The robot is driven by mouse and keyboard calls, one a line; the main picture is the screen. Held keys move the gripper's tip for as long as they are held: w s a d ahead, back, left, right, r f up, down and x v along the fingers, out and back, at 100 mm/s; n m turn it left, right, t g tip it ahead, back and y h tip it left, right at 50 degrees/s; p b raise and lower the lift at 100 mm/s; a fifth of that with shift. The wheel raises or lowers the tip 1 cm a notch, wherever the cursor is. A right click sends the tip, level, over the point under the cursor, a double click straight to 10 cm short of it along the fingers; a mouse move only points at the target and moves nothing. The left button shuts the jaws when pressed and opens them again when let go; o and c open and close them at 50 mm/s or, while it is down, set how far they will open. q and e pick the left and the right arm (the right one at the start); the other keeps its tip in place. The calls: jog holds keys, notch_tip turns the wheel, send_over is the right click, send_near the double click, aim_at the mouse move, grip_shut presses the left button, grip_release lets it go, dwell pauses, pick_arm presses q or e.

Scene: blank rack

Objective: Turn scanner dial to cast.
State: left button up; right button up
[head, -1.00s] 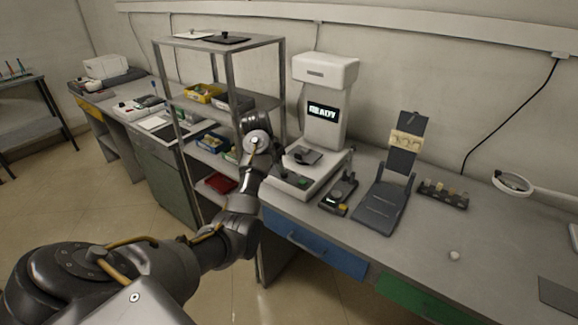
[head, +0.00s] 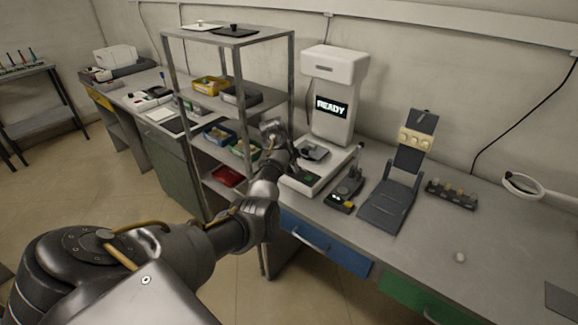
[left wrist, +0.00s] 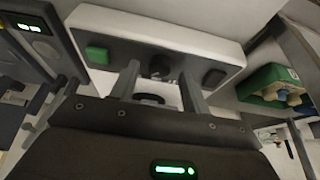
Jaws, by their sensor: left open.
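The scanner (head: 327,115) is a tall white unit at the back of the bench, its screen reading READY. Its sloped front panel also shows in the left wrist view (left wrist: 115,27), with a green button (left wrist: 97,53), a small dark dial (left wrist: 159,67) and a dark square control (left wrist: 215,76). My left gripper (left wrist: 158,76) is open, its two fingers on either side of the dial; I cannot tell if they touch it. In the head view my left gripper (head: 284,152) is at the scanner's front left and hides part of the panel. The dial's setting is unreadable. My right gripper is not in view.
A metal shelf rack (head: 238,38) with bins stands close to the left of the scanner. A small dark device (head: 345,192) and a grey stand (head: 388,205) sit to its right. A peg block (head: 452,196) lies further right. The bench front is mostly clear.

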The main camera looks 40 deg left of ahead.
pick_arm(q)
jog(key=shift+w+f, duration=0.15)
jog(key=shift+f, duration=0.3)
jog(key=shift+c, duration=0.4)
